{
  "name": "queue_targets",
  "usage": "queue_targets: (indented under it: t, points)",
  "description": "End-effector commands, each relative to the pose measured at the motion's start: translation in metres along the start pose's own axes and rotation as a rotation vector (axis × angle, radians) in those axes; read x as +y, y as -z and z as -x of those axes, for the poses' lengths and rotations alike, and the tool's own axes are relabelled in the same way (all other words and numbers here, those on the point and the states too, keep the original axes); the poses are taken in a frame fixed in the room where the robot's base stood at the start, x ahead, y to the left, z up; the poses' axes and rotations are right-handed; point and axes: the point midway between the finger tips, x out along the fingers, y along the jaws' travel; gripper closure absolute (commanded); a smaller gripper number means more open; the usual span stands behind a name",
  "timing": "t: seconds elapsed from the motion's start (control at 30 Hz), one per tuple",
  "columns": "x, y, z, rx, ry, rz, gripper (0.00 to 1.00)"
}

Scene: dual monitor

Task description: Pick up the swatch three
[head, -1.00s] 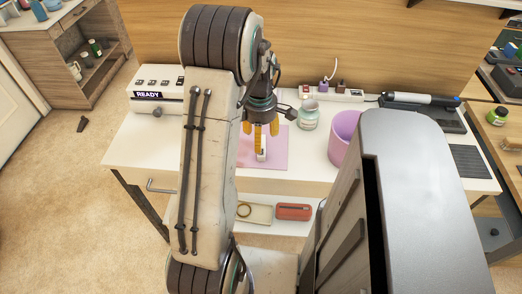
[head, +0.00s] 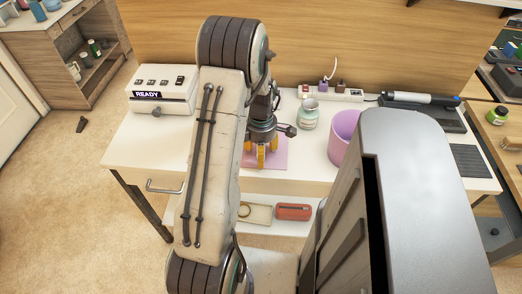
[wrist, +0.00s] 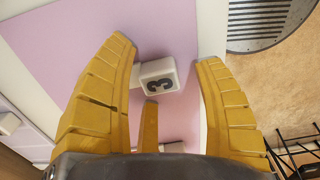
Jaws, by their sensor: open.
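The swatch three is a small white block with a dark "3" on its face (wrist: 160,78). In the wrist view it lies on the pink mat (wrist: 70,45), between my spread yellow fingers. My gripper (wrist: 167,52) is open, and no finger clearly touches the block. A third finger shows below the block in that view. In the head view my gripper (head: 261,157) points down over the pink mat (head: 279,155) on the white desk, and the fingers hide the swatch.
A pink cup (head: 344,138) and a glass jar (head: 308,114) stand right of my gripper. A power strip (head: 347,94) lies at the back. The READY box (head: 160,95) stands left. A red case (head: 293,211) lies on the shelf below.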

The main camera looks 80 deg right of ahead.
Motion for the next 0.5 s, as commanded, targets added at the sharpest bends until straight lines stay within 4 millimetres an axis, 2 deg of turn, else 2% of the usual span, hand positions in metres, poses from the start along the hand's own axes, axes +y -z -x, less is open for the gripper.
queue_targets:
  t: [0.23,0.27,0.5]
  points:
    - [0.0002,0.0000,-0.0014,0.000,-0.001,0.000,0.38]
    - [0.0002,0.0000,-0.0014,0.000,-0.001,-0.001,0.35]
    - [0.0002,0.0000,-0.0012,0.000,-0.001,-0.001,0.57]
